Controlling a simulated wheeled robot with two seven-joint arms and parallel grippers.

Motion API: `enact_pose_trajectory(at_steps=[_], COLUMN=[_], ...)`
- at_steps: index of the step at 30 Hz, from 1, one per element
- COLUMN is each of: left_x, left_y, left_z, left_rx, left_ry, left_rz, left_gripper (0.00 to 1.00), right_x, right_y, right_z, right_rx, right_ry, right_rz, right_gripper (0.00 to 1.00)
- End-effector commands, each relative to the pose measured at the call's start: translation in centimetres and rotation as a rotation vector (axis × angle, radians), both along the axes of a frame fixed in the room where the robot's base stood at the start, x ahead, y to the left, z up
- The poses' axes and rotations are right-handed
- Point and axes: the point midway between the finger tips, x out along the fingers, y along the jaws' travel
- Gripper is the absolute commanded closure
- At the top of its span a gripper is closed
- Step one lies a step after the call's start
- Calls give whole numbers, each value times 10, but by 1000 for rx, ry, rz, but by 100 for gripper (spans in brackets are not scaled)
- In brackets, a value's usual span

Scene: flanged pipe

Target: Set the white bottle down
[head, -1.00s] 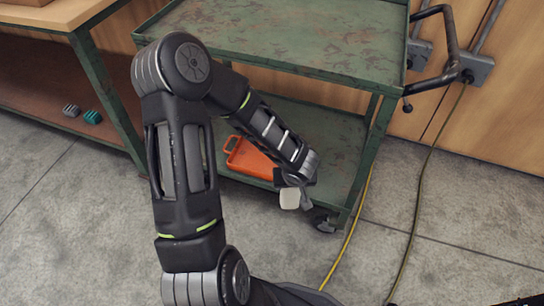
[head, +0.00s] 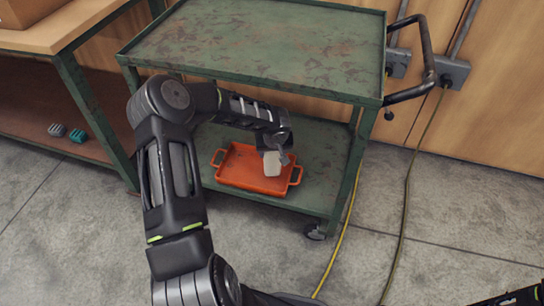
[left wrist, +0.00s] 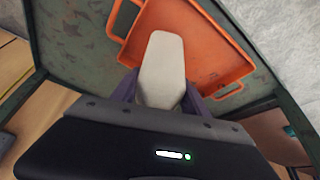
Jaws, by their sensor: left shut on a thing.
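The white bottle (head: 272,163) is in my left gripper (head: 273,150), at the right part of the orange tray (head: 235,180) in the head view. In the left wrist view the bottle (left wrist: 162,70) stands out between the purple-grey fingers, with the tray (left wrist: 215,55) behind it. My left gripper is shut on the bottle. I cannot tell whether the bottle's end touches the tray floor. The orange tray has two handles and lies on the lower shelf of the green cart. My right gripper is not in view; only a dark piece shows at the bottom right corner.
The green cart's upper shelf (head: 265,45) is bare and lies above the lower shelf (head: 318,150). A workbench (head: 60,30) stands at the left, with a grey and a teal item on its lower shelf. Cables (head: 405,200) run across the floor at the right.

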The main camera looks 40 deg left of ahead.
Motion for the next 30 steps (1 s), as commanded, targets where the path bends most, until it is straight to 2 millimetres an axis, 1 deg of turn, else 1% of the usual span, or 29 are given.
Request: enact_pose_trajectory(at_steps=[5,9,12,16,24,29,30], left_x=[1,7,5,6,6,6,5], left_y=[0,7,5,5,5,5,5], left_z=[1,-1,-21,-34,-34,-38,-37], left_rx=[1,-2,-3,-1,1,1,0], left_ry=[-2,-2,2,0,-2,-1,0], left_rz=[0,3,2,0,0,0,0], left_gripper=[100,100,100,100,100,100,45], right_x=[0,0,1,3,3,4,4], right_y=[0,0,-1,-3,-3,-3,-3], right_z=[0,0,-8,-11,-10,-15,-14], right_rx=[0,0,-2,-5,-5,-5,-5], right_ry=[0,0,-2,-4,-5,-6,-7], right_rz=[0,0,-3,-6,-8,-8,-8], right_gripper=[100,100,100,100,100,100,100])
